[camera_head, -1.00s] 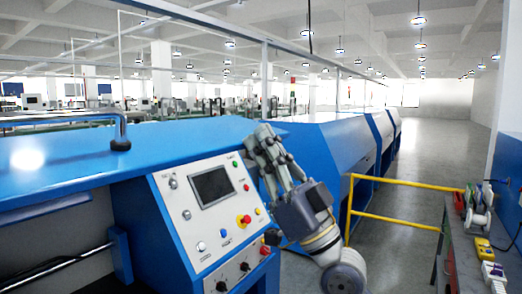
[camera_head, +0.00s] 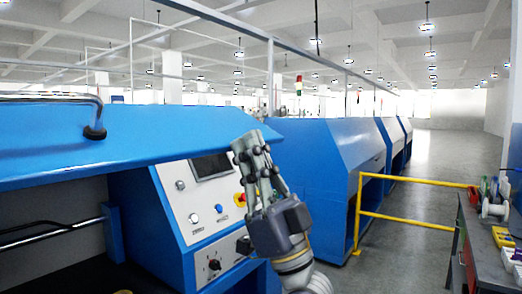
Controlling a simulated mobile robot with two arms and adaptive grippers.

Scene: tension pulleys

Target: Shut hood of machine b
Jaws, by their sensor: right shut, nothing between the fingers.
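The blue hood (camera_head: 170,133) of the machine in front of me stands raised, with a dark open space under it at the lower left. A metal handle (camera_head: 97,115) is fixed on the hood at the left. My right gripper (camera_head: 248,142) is shut and empty. Its fingers point up and appear at the hood's right end, in front of the control panel; I cannot tell whether they touch the hood. The control panel (camera_head: 205,205) has a screen, partly covered by the hood, and several buttons and knobs. My left gripper is not in view.
A yellow rail (camera_head: 405,220) stands right of my gripper. A work table (camera_head: 480,245) with spools (camera_head: 492,200) and a yellow device (camera_head: 505,236) is at the right edge. More blue machines (camera_head: 340,150) line up behind. The grey floor aisle is clear.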

